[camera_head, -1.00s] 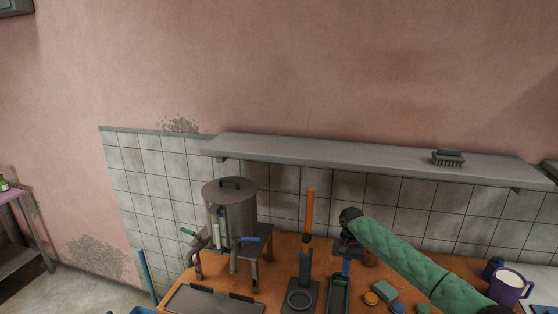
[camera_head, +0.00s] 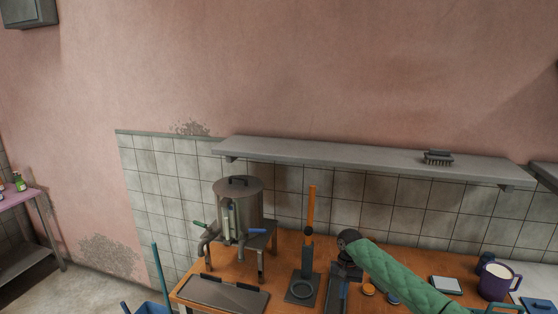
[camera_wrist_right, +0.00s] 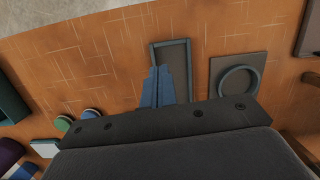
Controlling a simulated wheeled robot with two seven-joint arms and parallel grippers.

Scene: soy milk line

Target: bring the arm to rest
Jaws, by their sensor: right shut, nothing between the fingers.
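My right arm, in a green quilted sleeve, reaches in from the lower right of the head view. Its gripper (camera_head: 344,282) points down over the wooden table (camera_head: 285,246), above a narrow dark tray (camera_head: 333,303). In the wrist view the blue fingers (camera_wrist_right: 157,86) lie close together, shut and empty, in front of the blue-rimmed tray (camera_wrist_right: 184,47). I cannot tell how high the tips are above it. My left gripper is not in view.
Small round lids (camera_head: 368,290), a pale square block (camera_head: 446,285) and a purple mug (camera_head: 496,281) are on the right. A grey shelf (camera_head: 330,153) is behind.

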